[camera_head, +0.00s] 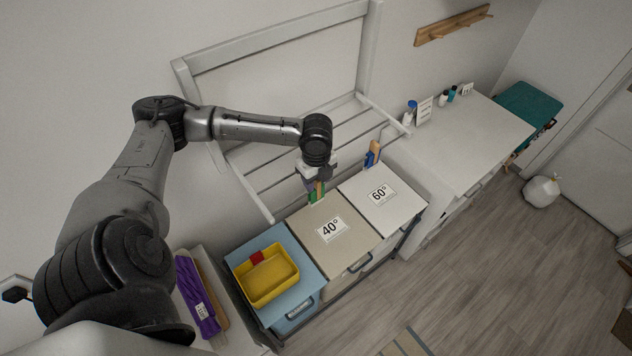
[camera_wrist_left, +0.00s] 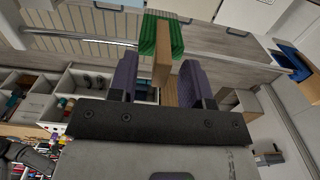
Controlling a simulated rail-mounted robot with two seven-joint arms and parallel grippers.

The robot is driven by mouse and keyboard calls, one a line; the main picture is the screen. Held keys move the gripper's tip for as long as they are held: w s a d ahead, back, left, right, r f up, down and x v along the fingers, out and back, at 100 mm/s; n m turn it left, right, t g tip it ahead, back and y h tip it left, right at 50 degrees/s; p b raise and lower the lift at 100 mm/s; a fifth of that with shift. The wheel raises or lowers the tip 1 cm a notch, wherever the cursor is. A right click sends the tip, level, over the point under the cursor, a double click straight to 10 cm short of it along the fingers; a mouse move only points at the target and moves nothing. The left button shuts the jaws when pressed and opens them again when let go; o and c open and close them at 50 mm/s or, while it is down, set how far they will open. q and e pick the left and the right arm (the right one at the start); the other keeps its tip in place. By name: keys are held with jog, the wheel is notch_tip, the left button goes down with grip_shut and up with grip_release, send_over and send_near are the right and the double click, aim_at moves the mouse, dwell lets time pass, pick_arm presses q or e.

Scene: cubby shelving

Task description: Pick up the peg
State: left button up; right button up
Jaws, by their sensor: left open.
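A wooden peg with a green part (camera_head: 318,193) stands at the back edge of the 40° bin; its lower end is hard to make out. My left gripper (camera_head: 316,183) points down from above, right at the peg. In the left wrist view my left gripper (camera_wrist_left: 160,88) has its two dark purple fingers apart. The green and wooden peg (camera_wrist_left: 162,40) shows at and beyond the fingertips, its wooden part lined up with the gap. I cannot tell whether a finger touches it. A second peg, blue and orange (camera_head: 373,153), stands behind the 60° bin. My right gripper is not in view.
A beige 40° bin (camera_head: 345,250), a white 60° bin (camera_head: 382,207) and a blue bin (camera_head: 308,283) holding a yellow tray (camera_head: 267,278) stand in a row. A grey slatted rack (camera_head: 270,170) is behind. A white counter (camera_head: 470,140) stands to the right.

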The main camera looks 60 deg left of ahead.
pick_arm(q)
jog(key=shift+f, duration=0.4)
jog(key=shift+c, duration=0.4)
grip_shut()
